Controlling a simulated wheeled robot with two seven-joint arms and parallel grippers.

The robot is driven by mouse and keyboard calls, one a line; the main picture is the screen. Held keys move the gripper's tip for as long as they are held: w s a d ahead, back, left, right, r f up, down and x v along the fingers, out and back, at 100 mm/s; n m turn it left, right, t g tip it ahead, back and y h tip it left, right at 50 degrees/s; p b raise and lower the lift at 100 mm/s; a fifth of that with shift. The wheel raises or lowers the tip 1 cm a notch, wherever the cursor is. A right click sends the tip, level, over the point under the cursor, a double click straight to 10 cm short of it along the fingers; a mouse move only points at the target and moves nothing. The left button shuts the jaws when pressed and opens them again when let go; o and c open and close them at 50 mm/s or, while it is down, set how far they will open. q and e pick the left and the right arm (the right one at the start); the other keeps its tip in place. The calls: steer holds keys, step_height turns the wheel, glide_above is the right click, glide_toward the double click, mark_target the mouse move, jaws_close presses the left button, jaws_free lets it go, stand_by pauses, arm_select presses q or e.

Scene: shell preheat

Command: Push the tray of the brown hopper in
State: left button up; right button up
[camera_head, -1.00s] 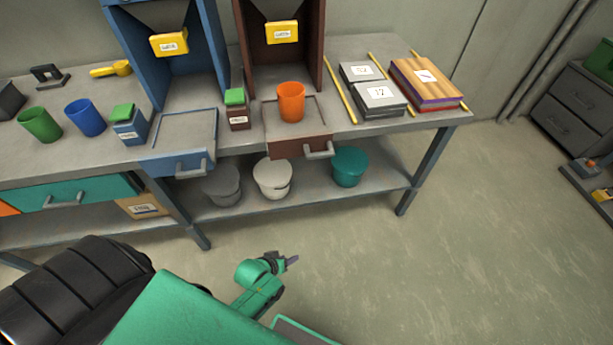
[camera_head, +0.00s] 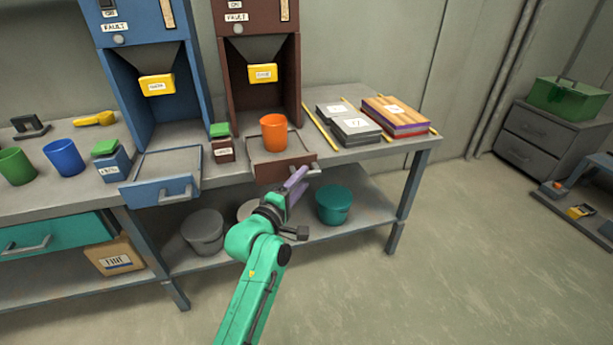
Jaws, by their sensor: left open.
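The brown hopper (camera_head: 249,42) stands on the workbench with a yellow label block. Its tray (camera_head: 257,145) sticks out toward me past the bench's front edge. An orange cup (camera_head: 273,132) stands upright on the tray. My left gripper (camera_head: 299,182), with purple fingers, is open in front of the tray's front panel. Its fingertips overlap the tray's grey handle (camera_head: 314,170) in the picture; I cannot tell if they touch. The gripper hides part of the front panel. My right gripper is not in view.
The blue hopper (camera_head: 150,50) stands to the left with its tray (camera_head: 160,190) also out. A small brown box with a green top (camera_head: 222,145) sits between the trays. Grey and wooden blocks (camera_head: 396,115) lie to the right.

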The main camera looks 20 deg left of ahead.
mark_target(305, 177)
arm_select(q)
steer(key=x, duration=0.3)
steer(key=shift+w, duration=0.2)
jaws_close()
steer(key=shift+f, duration=0.1)
stand_by(1.1)
